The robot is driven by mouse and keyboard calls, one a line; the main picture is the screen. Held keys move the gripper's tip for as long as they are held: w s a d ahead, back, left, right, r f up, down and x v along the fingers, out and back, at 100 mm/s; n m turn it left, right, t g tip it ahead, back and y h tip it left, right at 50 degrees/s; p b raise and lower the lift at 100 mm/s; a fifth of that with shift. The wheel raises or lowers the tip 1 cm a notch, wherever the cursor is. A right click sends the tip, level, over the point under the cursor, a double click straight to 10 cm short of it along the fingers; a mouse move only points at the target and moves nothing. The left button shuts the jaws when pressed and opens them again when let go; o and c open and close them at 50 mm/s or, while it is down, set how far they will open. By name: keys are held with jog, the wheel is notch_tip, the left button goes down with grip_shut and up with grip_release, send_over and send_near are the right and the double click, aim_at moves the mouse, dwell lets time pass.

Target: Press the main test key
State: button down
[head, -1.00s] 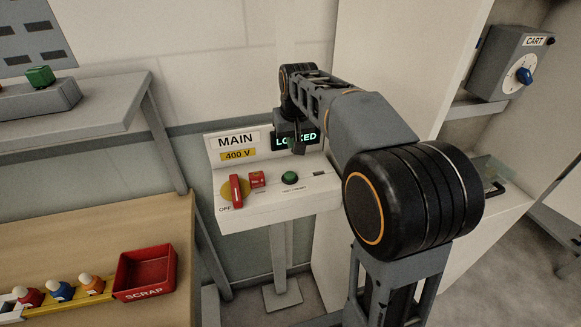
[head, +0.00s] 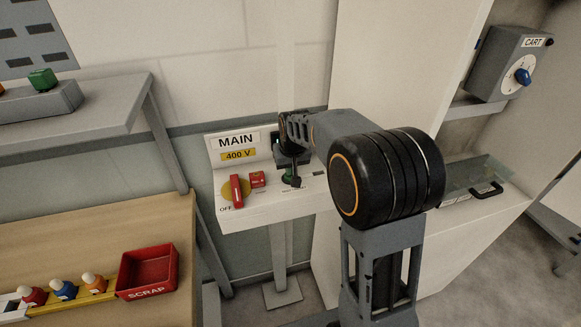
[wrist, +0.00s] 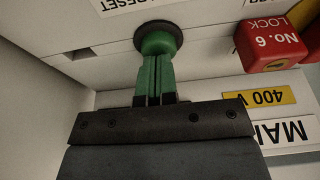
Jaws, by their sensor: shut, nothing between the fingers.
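The green round key (head: 287,175), in a dark collar, is on the sloping face of the white MAIN box (head: 262,211). It is partly hidden behind my gripper in the head view. My gripper (head: 296,184) is shut and empty, pointing down at the key. In the wrist view the shut fingers (wrist: 157,62) look green-tinted and their tips overlap the key. They appear to touch it; how far it is pushed in cannot be told.
Left of the key are a red lock block marked No. 6 (wrist: 270,48) and a red handle (head: 237,190) by OFF. A red SCRAP bin (head: 147,271) is at lower left, a CART dial box (head: 508,62) at upper right.

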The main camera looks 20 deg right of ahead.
jog(key=shift+s+b+x, duration=0.25)
jog(key=shift+b+x, duration=0.7)
jog(key=shift+x, duration=0.1)
jog(key=shift+s+f, duration=0.2)
jog(key=shift+f, duration=0.05)
jog(key=shift+r, duration=0.1)
jog(key=r+p, duration=0.2)
jog(key=r, duration=0.1)
jog(key=r+p, duration=0.1)
jog(key=r, duration=0.1)
jog(key=shift+w+r+p, duration=0.25)
jog(key=shift+w+p, duration=0.05)
jog(key=shift+p, duration=0.1)
jog(key=b+v, duration=0.1)
jog(key=v, duration=0.8)
jog(key=shift+b, duration=0.35)
